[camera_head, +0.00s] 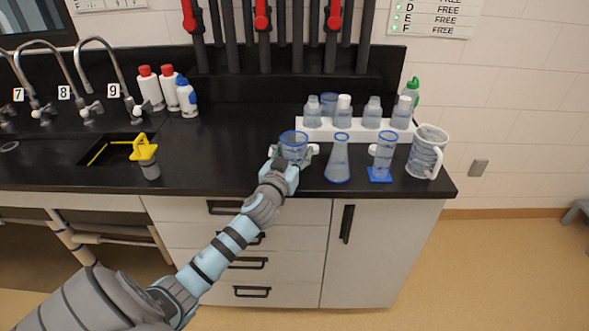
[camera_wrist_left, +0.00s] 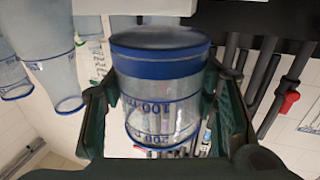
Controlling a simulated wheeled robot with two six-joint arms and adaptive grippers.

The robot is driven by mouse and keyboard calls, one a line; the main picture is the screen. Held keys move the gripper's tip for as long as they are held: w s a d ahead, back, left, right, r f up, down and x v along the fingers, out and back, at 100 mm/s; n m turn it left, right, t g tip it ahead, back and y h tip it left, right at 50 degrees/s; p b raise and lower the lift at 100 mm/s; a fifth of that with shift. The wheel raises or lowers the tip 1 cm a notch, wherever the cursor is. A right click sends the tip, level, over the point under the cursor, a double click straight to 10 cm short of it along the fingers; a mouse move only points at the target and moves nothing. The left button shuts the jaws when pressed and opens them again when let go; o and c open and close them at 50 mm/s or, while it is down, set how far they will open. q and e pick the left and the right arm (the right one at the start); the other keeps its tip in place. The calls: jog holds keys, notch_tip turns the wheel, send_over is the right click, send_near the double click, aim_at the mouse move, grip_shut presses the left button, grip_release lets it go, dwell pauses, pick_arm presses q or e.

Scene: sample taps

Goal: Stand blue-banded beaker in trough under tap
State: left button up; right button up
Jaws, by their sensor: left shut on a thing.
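The clear blue-banded beaker (camera_head: 293,139) is at the front middle of the black counter, and it fills the middle of the left wrist view (camera_wrist_left: 160,92). My left gripper (camera_head: 293,151) is shut on it, with one green-padded finger on each side in the left wrist view (camera_wrist_left: 160,98). I cannot tell whether the beaker touches the counter. The trough (camera_head: 97,155) is a dark sunken basin at the left with a yellow strip in it. Grey curved taps stand behind it, by labels 7, 8 and 9; tap 9 (camera_head: 97,60) is nearest. My right gripper is not in view.
A conical flask (camera_head: 338,160), a blue-footed cylinder (camera_head: 382,158) and a jug (camera_head: 427,152) stand right of the beaker. A white rack (camera_head: 345,135) of bottles is behind. A yellow-topped object (camera_head: 146,155) stands beside the trough. The counter between it and the beaker is clear.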

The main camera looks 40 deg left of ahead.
aim_at(294, 164)
pick_arm(q)
notch_tip(294, 164, down, 3)
jog(key=shift+f+b, duration=0.2)
jog(key=shift+b, duration=0.4)
jog(key=shift+f, duration=0.15)
jog(key=o, duration=1)
jog(key=shift+s+d, duration=0.1)
jog(key=shift+s, duration=0.1)
jog(key=b+v, duration=0.1)
jog(key=v, duration=1.3)
jog(key=shift+s+f, duration=0.15)
